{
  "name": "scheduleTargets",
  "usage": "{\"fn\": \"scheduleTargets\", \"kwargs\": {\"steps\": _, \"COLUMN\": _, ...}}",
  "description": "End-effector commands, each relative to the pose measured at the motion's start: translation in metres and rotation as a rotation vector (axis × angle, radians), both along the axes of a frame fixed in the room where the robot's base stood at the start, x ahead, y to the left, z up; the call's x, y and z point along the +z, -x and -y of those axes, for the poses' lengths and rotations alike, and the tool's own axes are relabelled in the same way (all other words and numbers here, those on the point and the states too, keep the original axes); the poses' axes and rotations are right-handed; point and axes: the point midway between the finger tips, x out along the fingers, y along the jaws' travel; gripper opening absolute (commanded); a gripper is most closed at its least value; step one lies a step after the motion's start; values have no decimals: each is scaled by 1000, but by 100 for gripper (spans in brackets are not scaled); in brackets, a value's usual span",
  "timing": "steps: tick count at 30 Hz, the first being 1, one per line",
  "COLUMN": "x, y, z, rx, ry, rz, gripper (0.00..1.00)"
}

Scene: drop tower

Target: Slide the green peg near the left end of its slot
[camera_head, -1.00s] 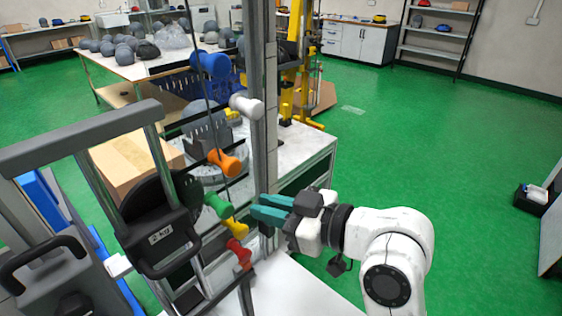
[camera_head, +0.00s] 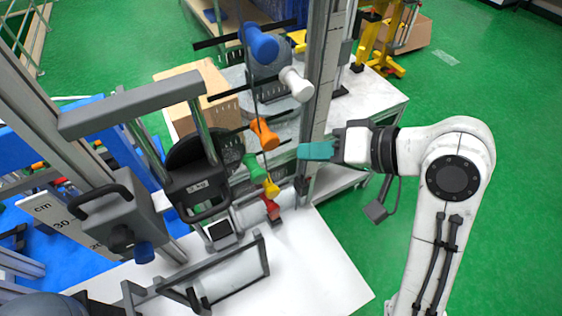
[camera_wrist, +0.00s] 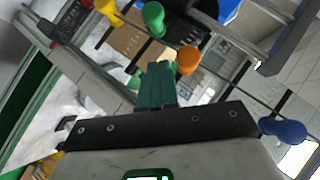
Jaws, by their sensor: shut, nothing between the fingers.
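The green peg (camera_head: 255,168) is a spool-shaped knob in a slanted row, below the orange peg (camera_head: 263,134) and above the yellow peg (camera_head: 271,189). Its slot is hard to make out, so I cannot tell how far along it sits. My gripper (camera_head: 301,151) has teal fingers, shut and empty, to the right of the green peg and apart from it. In the wrist view the fingertips (camera_wrist: 160,68) point towards the gap between the green peg (camera_wrist: 153,18), farther up, and the orange peg (camera_wrist: 188,58), close on the right.
A red peg (camera_head: 271,207) is lowest; white (camera_head: 296,84) and blue pegs (camera_head: 259,41) are above. A grey upright post (camera_head: 324,80) stands behind the fingers. A black-handled weight carriage (camera_head: 196,183) is left of the pegs. Green floor is open at right.

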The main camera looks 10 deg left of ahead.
Motion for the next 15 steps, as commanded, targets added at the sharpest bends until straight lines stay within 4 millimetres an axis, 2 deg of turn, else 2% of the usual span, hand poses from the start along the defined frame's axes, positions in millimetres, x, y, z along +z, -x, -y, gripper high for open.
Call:
{"fn": "scheduleTargets", "kwargs": {"steps": 7, "x": -24, "y": -14, "z": -40, "rx": 2, "ry": 1, "rz": -3, "gripper": 0}}
{"fn": "scheduleTargets", "kwargs": {"steps": 15, "x": -47, "y": 0, "z": -56, "rx": -2, "ry": 0, "rz": 0, "gripper": 0}}
